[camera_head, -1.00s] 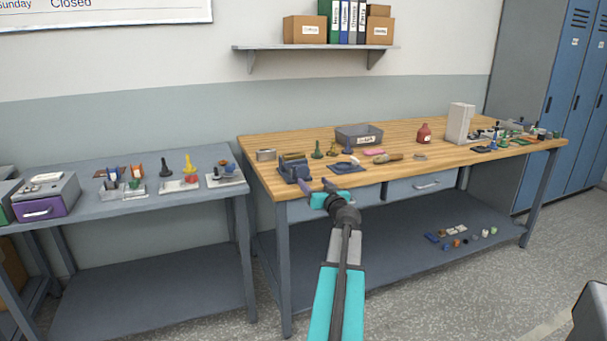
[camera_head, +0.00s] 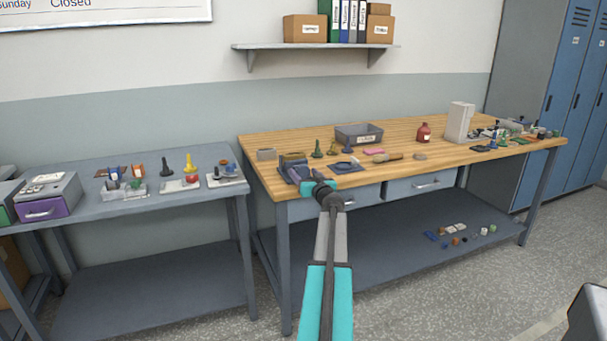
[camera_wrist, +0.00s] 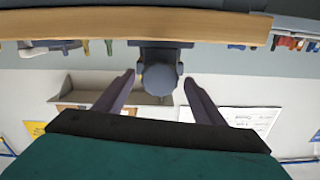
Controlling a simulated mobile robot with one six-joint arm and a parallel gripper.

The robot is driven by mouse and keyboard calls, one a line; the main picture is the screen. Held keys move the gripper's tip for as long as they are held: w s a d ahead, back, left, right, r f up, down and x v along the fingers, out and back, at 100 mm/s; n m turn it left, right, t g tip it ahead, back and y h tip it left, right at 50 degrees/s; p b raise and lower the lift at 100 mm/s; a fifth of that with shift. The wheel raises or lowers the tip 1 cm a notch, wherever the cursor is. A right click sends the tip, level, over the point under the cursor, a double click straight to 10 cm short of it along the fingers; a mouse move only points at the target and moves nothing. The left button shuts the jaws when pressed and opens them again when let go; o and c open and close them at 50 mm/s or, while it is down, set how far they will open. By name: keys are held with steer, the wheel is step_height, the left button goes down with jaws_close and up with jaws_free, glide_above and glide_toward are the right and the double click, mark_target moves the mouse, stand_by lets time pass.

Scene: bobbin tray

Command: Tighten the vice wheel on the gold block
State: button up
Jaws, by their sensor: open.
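The blue-grey vice (camera_head: 285,171) sits at the left front edge of the wooden workbench. A dull gold block (camera_head: 293,157) shows at its top in the head view. The round dark blue-grey vice wheel (camera_wrist: 159,78) faces me in the wrist view. My gripper (camera_head: 311,175) is at the vice's front in the head view and hides part of it. In the wrist view its two fingers are apart, one on each side of the wheel, with a gap on both sides. I cannot tell whether the fingertips reach as far as the wheel. The gold block is not clear there.
The wooden workbench (camera_head: 262,180) has a front edge close to my gripper. A grey table (camera_head: 80,208) stands to the left, across a gap.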

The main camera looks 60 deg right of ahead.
steer(key=shift+w+d, duration=0.2)
steer(key=shift+w, duration=0.1)
steer(key=c, duration=1.1)
steer(key=shift+o, duration=0.2)
steer(key=shift+f+m+b, duration=0.2)
steer(key=shift+m+b, duration=0.3)
steer(key=shift+b, duration=0.4)
steer(key=shift+m+b, duration=1.8)
steer(key=shift+b, duration=0.3)
steer(key=shift+r, duration=0.15)
steer(key=shift+r, duration=0.1)
